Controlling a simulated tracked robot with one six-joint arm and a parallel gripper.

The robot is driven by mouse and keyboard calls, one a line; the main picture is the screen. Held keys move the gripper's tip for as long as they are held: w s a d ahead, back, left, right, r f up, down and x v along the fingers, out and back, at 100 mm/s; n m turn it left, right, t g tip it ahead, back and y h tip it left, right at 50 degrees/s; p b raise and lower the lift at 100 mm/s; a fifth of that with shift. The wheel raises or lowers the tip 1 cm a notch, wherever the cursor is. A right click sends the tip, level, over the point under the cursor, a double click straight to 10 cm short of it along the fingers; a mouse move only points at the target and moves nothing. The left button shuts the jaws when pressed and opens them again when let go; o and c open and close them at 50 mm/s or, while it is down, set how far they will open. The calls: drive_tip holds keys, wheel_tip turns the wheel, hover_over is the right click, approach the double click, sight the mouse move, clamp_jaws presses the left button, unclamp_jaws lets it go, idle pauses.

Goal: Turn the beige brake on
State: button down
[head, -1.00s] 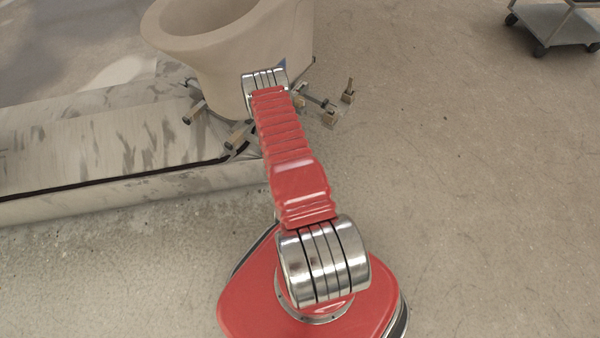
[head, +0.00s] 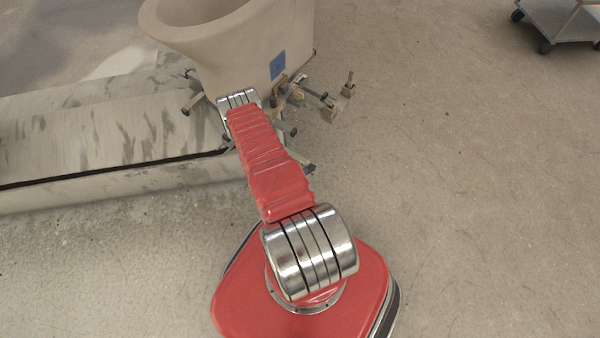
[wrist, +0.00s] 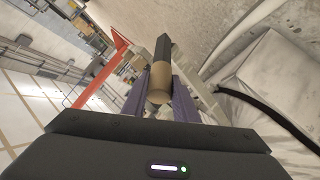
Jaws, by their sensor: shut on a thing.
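In the wrist view my gripper (wrist: 157,104) has its two purple fingers on either side of a short beige-tan handle (wrist: 160,80) with a dark shaft beyond it. The gripper is shut on this handle, which appears to be the beige brake. In the head view my arm reaches up to the foot of the big pot, and its far end hides the gripper and the held handle.
A large beige pot (head: 225,45) with a blue patch (head: 278,65) stands above the levers. A pale streaked platform (head: 90,150) lies to the left. A grey wheeled cart (head: 560,20) is at the top right. The floor on the right is clear.

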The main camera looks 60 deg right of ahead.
drive_tip(key=shift+a+f, duration=0.1)
drive_tip(key=shift+a, duration=0.05)
drive_tip(key=c, duration=1.4)
unclamp_jaws()
drive_tip(key=shift+c, duration=0.2)
